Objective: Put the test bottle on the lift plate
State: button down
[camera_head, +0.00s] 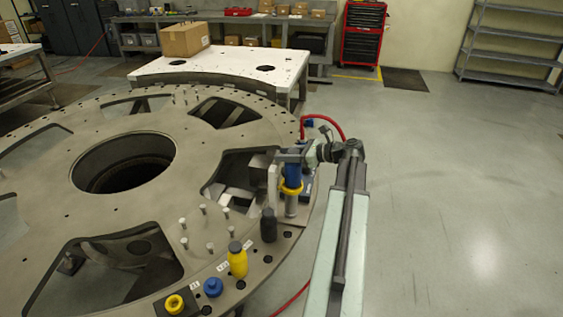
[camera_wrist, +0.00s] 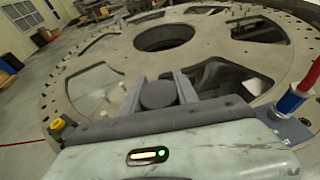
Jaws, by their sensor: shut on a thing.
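My gripper (camera_wrist: 158,88) is shut on a dark grey, round-topped thing (camera_wrist: 157,96), which looks like the test bottle. Its flat top shows between the two fingers in the wrist view; its lower part is hidden. In the head view my gripper (camera_head: 273,180) is over the right rim of the big turret plate (camera_head: 120,240), and its grip is not clear there. A black bottle (camera_head: 268,226) stands upright on the rim just below it; I cannot tell whether this is the held thing. I cannot make out the lift plate for certain.
A yellow bottle (camera_head: 237,262), a blue knob (camera_head: 213,287) and a yellow ring-shaped piece (camera_head: 174,304) sit along the near rim. Upright pins (camera_head: 184,224) stand on the plate. A red hose (camera_head: 328,118) curves behind my arm. Open floor lies to the right.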

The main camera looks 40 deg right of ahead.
jog(key=shift+s+a+f, duration=0.1)
jog(key=shift+s+f, duration=0.05)
jog(key=shift+f, duration=0.5)
jog(key=shift+w+a, duration=0.2)
jog(key=c, duration=0.9)
grip_release()
jog(key=p+v, duration=0.4)
jog(key=v, duration=0.8)
jog(key=shift+r, duration=0.15)
